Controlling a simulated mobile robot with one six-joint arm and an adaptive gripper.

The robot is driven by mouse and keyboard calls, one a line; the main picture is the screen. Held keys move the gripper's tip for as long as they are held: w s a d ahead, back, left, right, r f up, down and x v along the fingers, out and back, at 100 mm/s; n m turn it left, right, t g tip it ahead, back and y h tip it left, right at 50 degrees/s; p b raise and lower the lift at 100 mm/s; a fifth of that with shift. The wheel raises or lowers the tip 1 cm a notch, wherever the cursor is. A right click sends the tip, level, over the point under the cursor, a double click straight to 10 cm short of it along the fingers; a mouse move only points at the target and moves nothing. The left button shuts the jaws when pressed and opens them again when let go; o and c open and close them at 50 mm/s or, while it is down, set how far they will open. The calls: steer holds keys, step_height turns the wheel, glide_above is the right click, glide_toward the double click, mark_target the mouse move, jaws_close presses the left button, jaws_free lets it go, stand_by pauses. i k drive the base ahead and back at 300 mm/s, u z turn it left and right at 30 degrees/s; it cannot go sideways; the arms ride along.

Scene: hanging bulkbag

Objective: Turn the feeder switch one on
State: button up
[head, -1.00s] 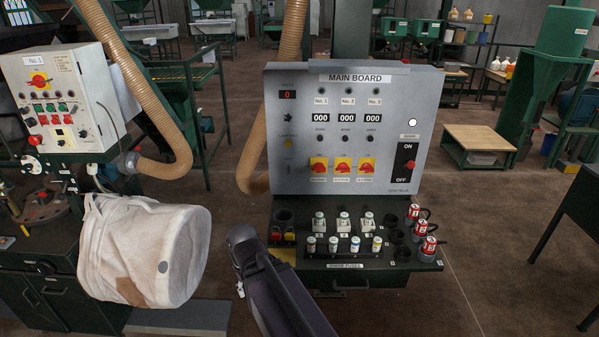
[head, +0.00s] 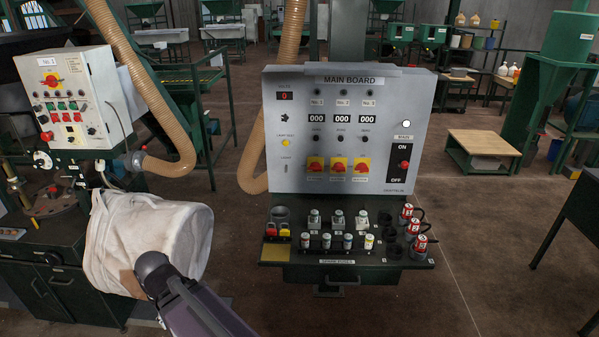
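The grey main board (head: 300,190) stands upright at the centre. It carries a row of three red rotary switches on yellow plates: a left one (head: 316,168), a middle one (head: 338,168) and a right one (head: 361,168). The labels beneath them are too small to read. The column labels higher up appear to read No. 1, No. 2 and No. 3 from left to right. My arm shows at the lower left, in front of the white bag and away from the board. My gripper's fingers do not show.
A shelf with fuses (head: 346,242) and red-white cylinders (head: 420,246) juts out below the board. A white hanging bag (head: 140,235) and a white control box (head: 75,95) with its own red-yellow switch stand left. A tan hose (head: 255,150) runs beside the board.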

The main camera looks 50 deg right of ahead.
mark_target(314, 167)
steer(key=u, duration=0.15)
steer(key=k, duration=1.35)
steer(key=z, duration=1.35)
steer(key=i, duration=1)
steer(key=u, duration=0.15)
